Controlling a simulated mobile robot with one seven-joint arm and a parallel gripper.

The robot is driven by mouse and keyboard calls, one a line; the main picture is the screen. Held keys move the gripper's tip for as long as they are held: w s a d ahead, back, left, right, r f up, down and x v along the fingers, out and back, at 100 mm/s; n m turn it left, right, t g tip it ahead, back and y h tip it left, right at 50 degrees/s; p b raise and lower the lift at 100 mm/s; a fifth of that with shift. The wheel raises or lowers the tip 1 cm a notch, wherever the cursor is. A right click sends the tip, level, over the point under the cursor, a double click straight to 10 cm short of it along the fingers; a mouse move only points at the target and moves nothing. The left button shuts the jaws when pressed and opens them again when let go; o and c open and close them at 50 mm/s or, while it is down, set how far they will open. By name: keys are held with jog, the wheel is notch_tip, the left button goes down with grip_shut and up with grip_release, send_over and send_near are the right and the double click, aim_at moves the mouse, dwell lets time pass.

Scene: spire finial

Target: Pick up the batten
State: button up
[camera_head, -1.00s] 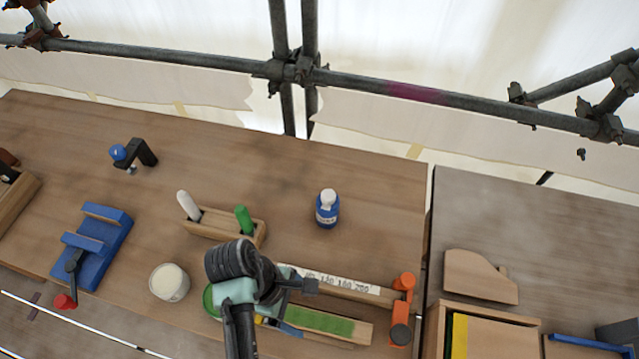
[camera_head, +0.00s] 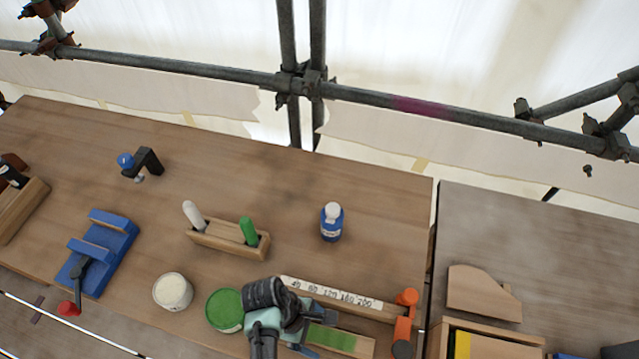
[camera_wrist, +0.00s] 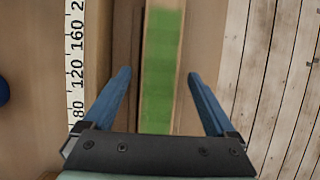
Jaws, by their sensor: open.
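The batten is a narrow wooden strip with a green-painted stretch (camera_head: 335,340), lying at the front of the bench beside a ruled fence. In the wrist view the batten (camera_wrist: 160,90) runs lengthwise between my two blue fingers. My gripper (camera_wrist: 159,76) is open, with a finger on each side of the batten and gaps on both sides. In the head view my gripper (camera_head: 314,334) is over the batten's left part and hides it. I cannot tell how far above it the fingertips are.
The fence with a number scale (camera_head: 330,294) runs along the batten's far side. An orange clamp-like stop (camera_head: 403,325) stands at its right end. A green tin (camera_head: 225,309) and a white tin (camera_head: 173,291) stand left. A blue bottle (camera_head: 331,222) stands behind.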

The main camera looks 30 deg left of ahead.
grip_shut()
dwell(0.3)
jog(key=shift+r, duration=0.1)
